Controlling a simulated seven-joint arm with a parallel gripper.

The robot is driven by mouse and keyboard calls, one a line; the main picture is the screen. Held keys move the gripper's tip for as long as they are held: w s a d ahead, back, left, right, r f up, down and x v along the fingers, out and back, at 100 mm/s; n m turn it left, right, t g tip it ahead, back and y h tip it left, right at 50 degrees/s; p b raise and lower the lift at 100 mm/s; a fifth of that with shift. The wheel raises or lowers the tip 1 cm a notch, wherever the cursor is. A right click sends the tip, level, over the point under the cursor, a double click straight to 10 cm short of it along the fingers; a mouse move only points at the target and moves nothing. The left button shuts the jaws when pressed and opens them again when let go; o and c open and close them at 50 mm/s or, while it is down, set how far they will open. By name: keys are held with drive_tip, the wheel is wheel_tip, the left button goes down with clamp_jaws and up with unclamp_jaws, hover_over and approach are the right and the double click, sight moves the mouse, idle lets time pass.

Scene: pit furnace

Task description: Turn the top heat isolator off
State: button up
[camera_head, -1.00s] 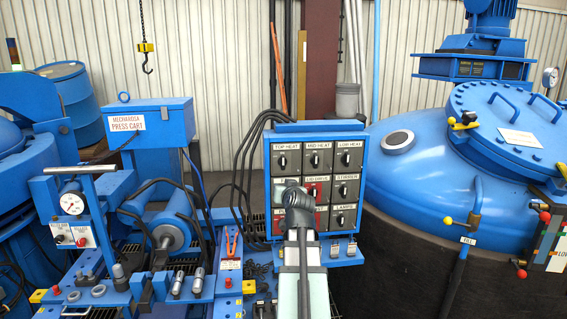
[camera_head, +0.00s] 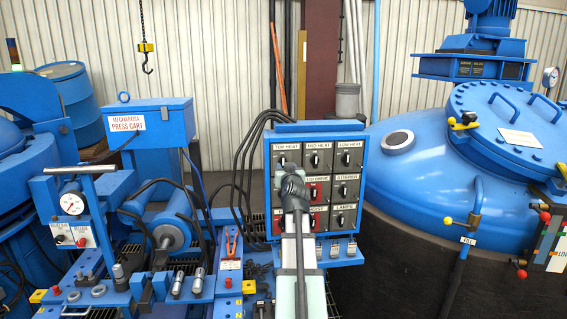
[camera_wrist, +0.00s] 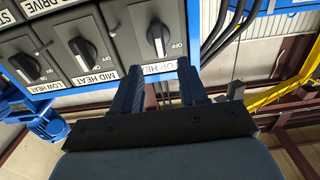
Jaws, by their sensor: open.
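The top heat isolator (camera_head: 281,160) is a black rotary knob in the upper left of the grey switch panel. In the wrist view its knob (camera_wrist: 158,36) is seen upside down, with the handle nearly in line with the picture's vertical and a white mark at its label end. An OFF mark sits to its right there. My gripper (camera_head: 283,175) is in front of the panel, just below the knob in the head view. In the wrist view my gripper (camera_wrist: 158,70) is open and empty, its fingers either side of the TOP HEAT label, apparently short of the knob.
The mid heat knob (camera_head: 315,160) and low heat knob (camera_head: 346,160) sit in the same row, close to the right. Black cables (camera_head: 243,165) hang left of the panel. A blue furnace vessel (camera_head: 425,175) stands at the right. Several tools lie on the bench below.

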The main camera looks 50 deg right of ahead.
sight(283, 161)
drive_tip(key=x, duration=0.7)
drive_tip(key=shift+w+d, duration=0.2)
drive_tip(key=shift+c, duration=0.4)
clamp_jaws()
